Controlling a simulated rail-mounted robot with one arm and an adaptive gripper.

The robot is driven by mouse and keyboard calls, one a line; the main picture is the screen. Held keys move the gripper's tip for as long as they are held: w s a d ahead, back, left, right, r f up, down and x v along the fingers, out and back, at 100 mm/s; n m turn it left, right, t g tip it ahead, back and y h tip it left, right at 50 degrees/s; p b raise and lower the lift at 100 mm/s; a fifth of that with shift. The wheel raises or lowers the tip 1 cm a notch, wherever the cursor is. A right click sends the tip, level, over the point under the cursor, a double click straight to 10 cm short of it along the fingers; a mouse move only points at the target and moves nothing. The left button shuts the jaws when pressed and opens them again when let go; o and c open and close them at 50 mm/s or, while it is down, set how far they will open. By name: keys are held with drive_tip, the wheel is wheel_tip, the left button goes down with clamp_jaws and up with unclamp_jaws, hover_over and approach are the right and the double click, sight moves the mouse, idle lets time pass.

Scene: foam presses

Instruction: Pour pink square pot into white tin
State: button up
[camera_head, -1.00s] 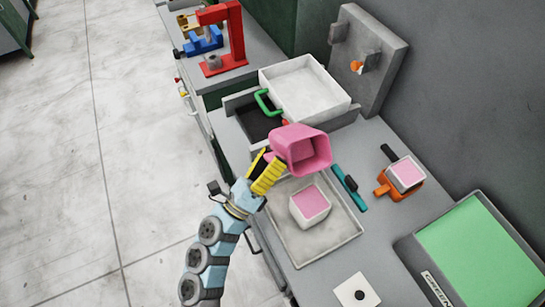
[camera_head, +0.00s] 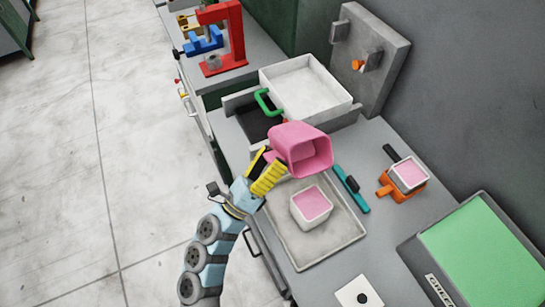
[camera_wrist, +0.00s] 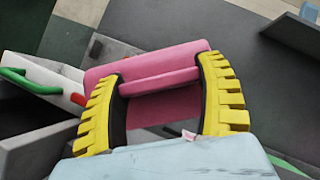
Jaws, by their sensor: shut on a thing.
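The pink square pot (camera_head: 300,146) is held in the air by my gripper (camera_head: 266,172), tilted with its open mouth toward the lower right. My yellow fingers are shut on the pot's handle side; in the wrist view my gripper (camera_wrist: 163,95) closes around a pink part of the pot (camera_wrist: 155,62). The white tin (camera_head: 309,207) stands upright on a shallow grey tray (camera_head: 335,248), below and slightly right of the pot. Pink fill shows inside the tin. No stream is visible between the two, and the pot's inside looks empty from here.
A teal tool (camera_head: 350,188) lies right of the tray. An orange holder (camera_head: 391,187) with another pink-filled white tin (camera_head: 408,175) stands further right. A green-topped slab (camera_head: 480,250) is at front right.

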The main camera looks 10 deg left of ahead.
drive_tip(key=shift+f+m+g+h+b, duration=0.2)
drive_tip(key=shift+f+m+h+b, duration=0.1)
drive_tip(key=shift+m+h+b, duration=0.45)
drive_tip(key=shift+f+m+g+h+b, duration=0.25)
drive_tip(key=shift+m+h+b, duration=0.3)
drive_tip(key=shift+m+b, duration=0.4)
drive_tip(key=shift+s+d+f+m+g+h+b, duration=0.1)
drive_tip(key=shift+f+m+g+h+b, duration=0.6)
drive_tip(key=shift+b, duration=1.1)
drive_tip(key=shift+s+d+f+m+g+h+b, duration=0.1)
drive_tip(key=shift+m+g+h+b, duration=0.15)
drive_tip(key=shift+m+h+b, duration=0.95)
drive_tip(key=shift+s+d+f+m+g+h+b, duration=0.1)
drive_tip(key=shift+f+m+g+h+b, duration=0.3)
drive_tip(key=shift+m+b, duration=1.45)
idle(1.5)
